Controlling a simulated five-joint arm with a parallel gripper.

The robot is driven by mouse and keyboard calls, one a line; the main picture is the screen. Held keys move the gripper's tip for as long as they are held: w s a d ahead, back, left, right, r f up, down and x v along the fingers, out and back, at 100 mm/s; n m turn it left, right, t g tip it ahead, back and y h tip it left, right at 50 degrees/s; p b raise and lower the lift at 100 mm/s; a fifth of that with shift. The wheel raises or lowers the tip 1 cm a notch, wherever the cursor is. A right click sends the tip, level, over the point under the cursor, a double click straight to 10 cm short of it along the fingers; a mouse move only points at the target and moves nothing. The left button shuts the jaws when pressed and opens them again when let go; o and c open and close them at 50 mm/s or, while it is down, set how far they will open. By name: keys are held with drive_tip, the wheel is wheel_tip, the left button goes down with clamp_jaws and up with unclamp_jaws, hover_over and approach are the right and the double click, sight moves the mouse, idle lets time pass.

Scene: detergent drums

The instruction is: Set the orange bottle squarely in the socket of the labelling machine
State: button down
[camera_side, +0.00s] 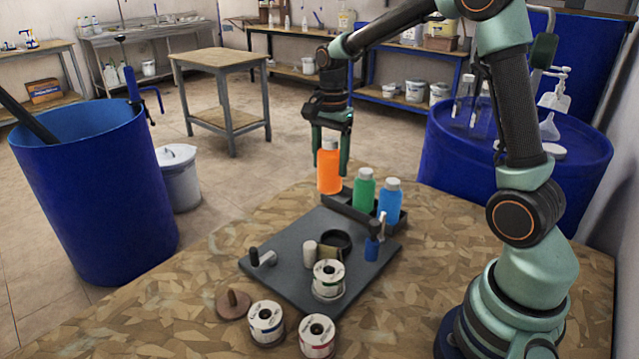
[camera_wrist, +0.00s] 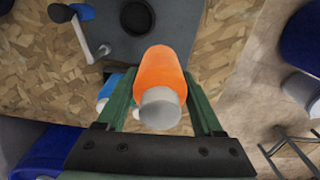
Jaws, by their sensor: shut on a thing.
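The orange bottle (camera_side: 330,172) has a white cap and hangs upright between the fingers of my gripper (camera_side: 331,160). Its whole base shows, a little above the left end of the black rack (camera_side: 378,218). In the wrist view the orange bottle (camera_wrist: 163,68) fills the space between both green fingers of my gripper (camera_wrist: 161,84), cap towards the camera. The labelling machine (camera_side: 290,273) is a grey plate with fittings. Its socket (camera_side: 336,239), a dark round ring, is empty and also shows at the top of the wrist view (camera_wrist: 137,17).
A green bottle (camera_side: 364,191) and a blue bottle (camera_side: 390,202) stand in the rack. A blue-based post (camera_side: 372,246), a pale roller (camera_side: 310,254) and a label roll (camera_side: 328,276) stand around the socket. More label rolls (camera_side: 266,321) lie in front. A blue drum (camera_side: 95,190) stands left.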

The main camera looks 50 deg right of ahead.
hover_over(335, 244)
wheel_tip(335, 244, down, 4)
drive_tip(key=shift+f, duration=1.7)
drive_tip(key=shift+f, duration=1)
idle(0.7)
drive_tip(key=shift+f, duration=0.2)
unclamp_jaws()
idle(0.4)
